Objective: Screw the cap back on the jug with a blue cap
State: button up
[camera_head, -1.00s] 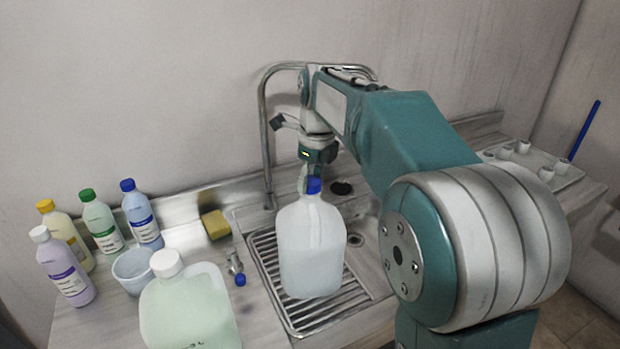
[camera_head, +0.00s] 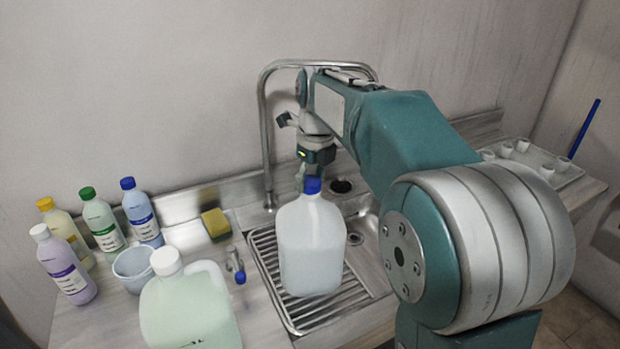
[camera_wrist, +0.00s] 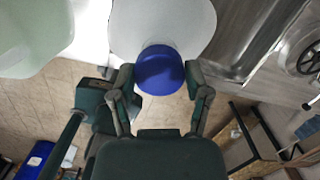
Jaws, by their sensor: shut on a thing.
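The jug with a blue cap (camera_head: 310,248) is a large pale, translucent container in the middle of the head view, over the ribbed drainboard. It looks upright. Its blue cap (camera_head: 312,186) sits at the jug's mouth, and it also shows in the wrist view (camera_wrist: 160,70). My gripper (camera_wrist: 160,78) is shut on the blue cap, one finger on each side, with the jug's white body just beyond. In the head view my gripper (camera_head: 311,172) comes down from above the cap. The cap's underside and the threads are hidden.
A pale green jug with a white cap (camera_head: 185,310) stands at the front left. Several small bottles, a cup (camera_head: 133,268) and a yellow sponge (camera_head: 215,224) are on the left. A tall metal faucet (camera_head: 263,140) rises behind the jug. A tray (camera_head: 568,170) with small cups lies right.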

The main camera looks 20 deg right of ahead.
jog(key=m, duration=0.3)
jog(key=shift+f, duration=0.1)
jog(key=o, duration=0.5)
jog(key=n, duration=0.3)
jog(key=shift+n, duration=1.2)
